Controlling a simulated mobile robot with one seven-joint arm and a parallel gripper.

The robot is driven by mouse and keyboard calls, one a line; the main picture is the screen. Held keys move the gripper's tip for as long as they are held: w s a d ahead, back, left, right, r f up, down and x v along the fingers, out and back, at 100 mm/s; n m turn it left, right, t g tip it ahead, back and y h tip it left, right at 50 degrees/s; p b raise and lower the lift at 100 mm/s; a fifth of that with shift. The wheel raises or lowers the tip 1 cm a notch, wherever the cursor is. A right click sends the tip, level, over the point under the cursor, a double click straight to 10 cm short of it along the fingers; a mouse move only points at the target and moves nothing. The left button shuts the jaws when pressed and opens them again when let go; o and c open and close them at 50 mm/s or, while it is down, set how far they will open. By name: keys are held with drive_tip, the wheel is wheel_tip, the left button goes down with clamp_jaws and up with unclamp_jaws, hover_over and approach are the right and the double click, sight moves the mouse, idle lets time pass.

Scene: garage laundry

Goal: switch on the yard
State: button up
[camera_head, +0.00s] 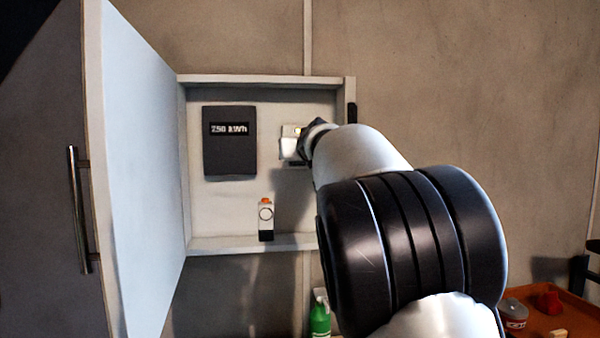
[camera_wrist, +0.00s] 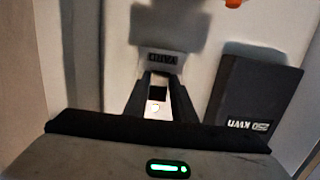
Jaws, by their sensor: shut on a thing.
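The yard switch (camera_head: 290,148) is a pale unit on the back wall of an open wall cabinet, with a small yellow light near its top. Its plate, lettered YARD (camera_wrist: 162,59), appears upside down in the wrist view. My gripper (camera_head: 308,140) is at the right side of the switch and covers part of it. In the wrist view my gripper (camera_wrist: 158,84) has its two fingers closed in around the dark middle part of the switch. The exact contact is hard to see.
A dark meter (camera_head: 230,142) reading in kWh hangs left of the switch. A small white and black device with an orange top (camera_head: 266,218) stands on the cabinet floor. The cabinet door (camera_head: 145,170) stands open at left. A green bottle (camera_head: 320,318) and an orange tray (camera_head: 575,318) are below.

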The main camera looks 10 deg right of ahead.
drive_tip(key=shift+t+b, duration=0.3)
drive_tip(key=shift+b, duration=0.05)
drive_tip(key=o, duration=1.1)
drive_tip(key=shift+w, duration=0.1)
drive_tip(key=shift+c, duration=0.2)
drive_tip(key=s+r+p, duration=0.1)
drive_tip(key=s+p, duration=0.9)
drive_tip(key=s, duration=0.7)
drive_tip(key=shift+s+r, duration=0.2)
drive_tip(key=shift+r, duration=0.15)
